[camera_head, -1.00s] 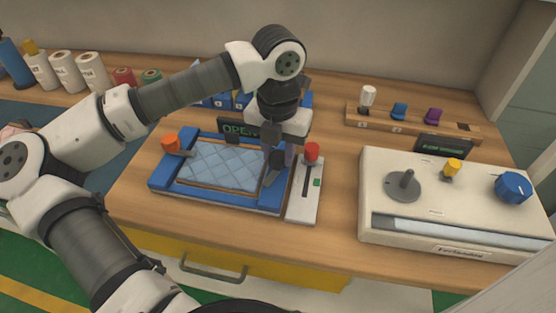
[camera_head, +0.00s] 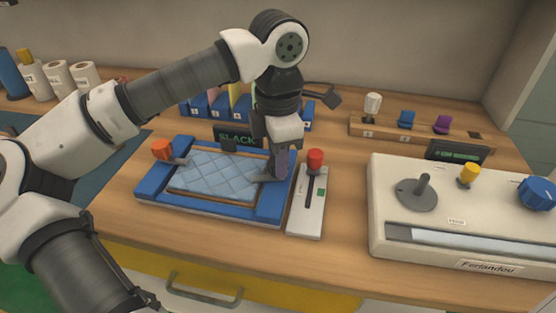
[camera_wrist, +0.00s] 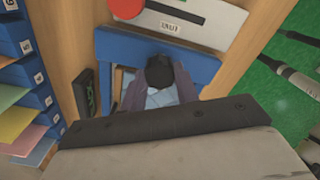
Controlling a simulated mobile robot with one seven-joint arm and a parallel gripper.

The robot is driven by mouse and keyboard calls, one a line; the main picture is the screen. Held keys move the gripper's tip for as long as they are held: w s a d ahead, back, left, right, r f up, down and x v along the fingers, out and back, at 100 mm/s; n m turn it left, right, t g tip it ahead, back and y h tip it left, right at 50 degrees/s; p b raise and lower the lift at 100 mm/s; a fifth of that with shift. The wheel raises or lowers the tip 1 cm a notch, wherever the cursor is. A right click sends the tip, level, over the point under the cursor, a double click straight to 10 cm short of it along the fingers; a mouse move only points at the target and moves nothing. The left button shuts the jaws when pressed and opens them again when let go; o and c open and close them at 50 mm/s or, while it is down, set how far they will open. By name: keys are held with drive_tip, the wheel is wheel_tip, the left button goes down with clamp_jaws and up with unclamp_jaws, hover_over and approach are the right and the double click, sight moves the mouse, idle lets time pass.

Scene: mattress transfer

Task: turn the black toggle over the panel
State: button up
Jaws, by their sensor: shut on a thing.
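The light-blue quilted panel (camera_head: 215,176) lies flat in a blue frame (camera_head: 215,208) on the wooden bench. My gripper (camera_head: 275,175) is at the right side of the frame, pointing down. It is shut on the black toggle (camera_wrist: 162,68), which shows between the fingers in the wrist view. My fingers hide most of the toggle in the head view, so its exact angle is unclear. An orange-knobbed toggle (camera_head: 162,150) stands at the frame's left side. A small display (camera_head: 237,138) behind the frame reads "SLACK".
A white slider unit with a red knob (camera_head: 315,160) stands close to the right of my gripper. Farther right is a cream machine (camera_head: 430,235). Blue bins (camera_head: 210,107) and a wooden peg rack (camera_head: 410,132) stand behind.

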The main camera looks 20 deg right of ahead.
drive_tip(key=shift+m+b, duration=0.35)
drive_tip(key=shift+m, duration=1.25)
drive_tip(key=o, duration=1)
drive_tip(key=shift+c, duration=0.2)
drive_tip(key=shift+r, duration=0.1)
wheel_tip(320, 180, up, 14)
drive_tip(key=shift+f, duration=0.2)
